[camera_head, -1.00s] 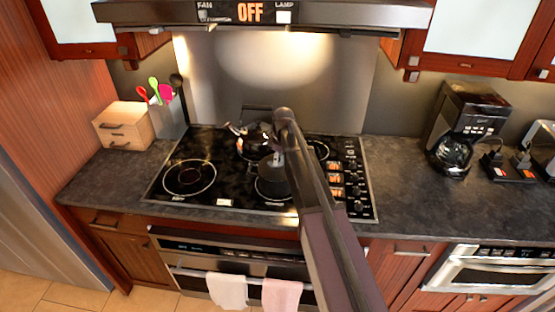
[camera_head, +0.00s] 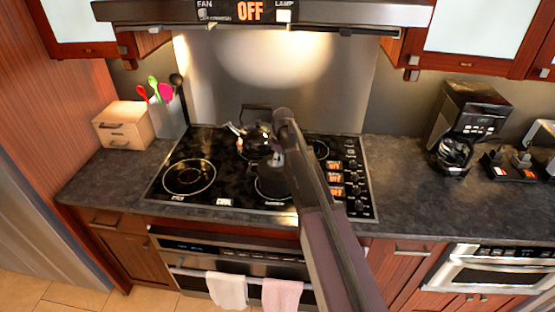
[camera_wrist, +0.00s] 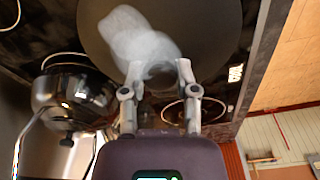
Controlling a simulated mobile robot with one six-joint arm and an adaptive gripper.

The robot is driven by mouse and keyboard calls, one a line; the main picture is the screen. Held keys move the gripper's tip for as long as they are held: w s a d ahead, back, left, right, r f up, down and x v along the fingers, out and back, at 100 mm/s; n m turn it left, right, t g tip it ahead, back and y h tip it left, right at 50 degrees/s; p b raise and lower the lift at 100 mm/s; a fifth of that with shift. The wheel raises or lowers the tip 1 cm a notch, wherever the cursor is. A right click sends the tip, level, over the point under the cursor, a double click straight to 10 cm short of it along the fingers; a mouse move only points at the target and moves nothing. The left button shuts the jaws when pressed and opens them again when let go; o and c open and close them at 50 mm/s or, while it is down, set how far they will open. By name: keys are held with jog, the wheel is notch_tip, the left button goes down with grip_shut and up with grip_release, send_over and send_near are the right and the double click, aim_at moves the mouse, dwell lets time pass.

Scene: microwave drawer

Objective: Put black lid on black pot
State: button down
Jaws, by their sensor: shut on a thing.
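The black pot (camera_head: 271,184) stands on the front middle burner of the stove, partly behind my arm. My gripper (camera_wrist: 158,74) is shut on the black lid (camera_wrist: 215,38), a large dark disc at the top of the wrist view with a pale reflection on it. The fingers stand a little apart around its handle. In the head view my gripper (camera_head: 278,158) is small and dark, just over the pot. The lid and pot blend together there, so I cannot tell whether they touch. The pot is hidden in the wrist view.
A shiny kettle (camera_head: 255,136) stands on a rear burner close behind; it also shows in the wrist view (camera_wrist: 75,98). The front left burner (camera_head: 189,177) is empty. Stove knobs (camera_head: 336,178) lie right of my arm. The range hood (camera_head: 340,13) hangs above.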

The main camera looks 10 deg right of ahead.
jog(key=shift+c, duration=1.5)
grip_release()
jog(key=o, duration=0.3)
jog(key=shift+r, duration=0.2)
jog(key=shift+r+p, duration=3.35)
jog(key=shift+p, duration=0.2)
jog(key=s+f+m+b, duration=0.3)
jog(key=s, duration=0.6)
jog(key=s+f+m+b, duration=0.3)
jog(key=s+m, duration=0.1)
jog(key=s, duration=0.6)
jog(key=s+f+m+h+b, duration=0.1)
jog(key=s+f+m+b, duration=0.3)
jog(key=s, duration=0.6)
jog(key=shift+d+g, duration=0.4)
